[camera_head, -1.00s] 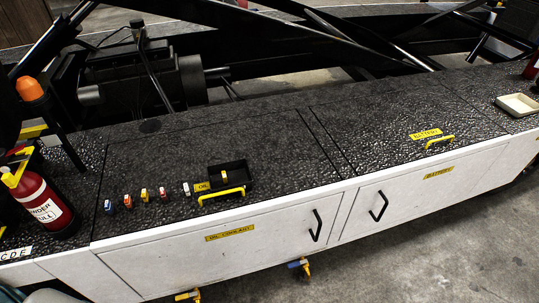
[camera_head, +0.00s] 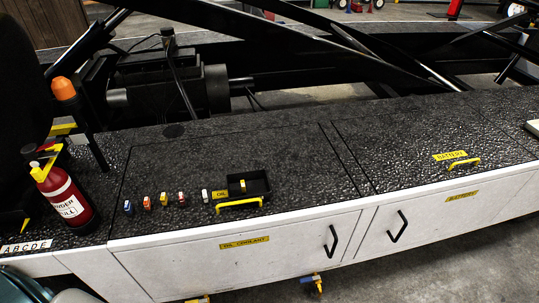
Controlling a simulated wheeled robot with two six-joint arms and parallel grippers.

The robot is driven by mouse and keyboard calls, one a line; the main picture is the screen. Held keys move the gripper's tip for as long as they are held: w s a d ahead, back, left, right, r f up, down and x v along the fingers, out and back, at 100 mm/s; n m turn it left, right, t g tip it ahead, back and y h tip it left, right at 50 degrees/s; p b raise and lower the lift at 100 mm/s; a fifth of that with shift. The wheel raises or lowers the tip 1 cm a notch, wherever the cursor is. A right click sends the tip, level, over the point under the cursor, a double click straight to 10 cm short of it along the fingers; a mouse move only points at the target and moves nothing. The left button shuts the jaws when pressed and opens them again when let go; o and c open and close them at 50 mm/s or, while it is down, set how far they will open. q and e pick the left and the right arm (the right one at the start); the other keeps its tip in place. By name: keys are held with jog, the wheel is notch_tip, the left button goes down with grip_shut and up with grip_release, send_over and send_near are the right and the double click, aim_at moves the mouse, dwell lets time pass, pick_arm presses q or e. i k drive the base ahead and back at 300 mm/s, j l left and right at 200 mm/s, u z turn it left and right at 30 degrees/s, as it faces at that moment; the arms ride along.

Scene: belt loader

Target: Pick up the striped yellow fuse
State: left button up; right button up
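Several small fuses stand in a row on the black textured deck, left of centre. The yellow one shows pale parts, but stripes are too small to make out. A small yellow piece (camera_head: 243,186) also shows in the black open tray (camera_head: 262,187) to the right of the row; I cannot tell if it is a fuse. Neither of my grippers is in view.
A yellow handle (camera_head: 240,204) stands in front of the tray. A red extinguisher (camera_head: 66,200) and an orange-topped beacon (camera_head: 64,90) stand at the left. Another yellow handle (camera_head: 464,163) is at the right. The deck (camera_head: 280,155) behind the fuses is clear.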

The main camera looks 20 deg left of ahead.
aim_at(164, 200)
jog(key=u, duration=1.55)
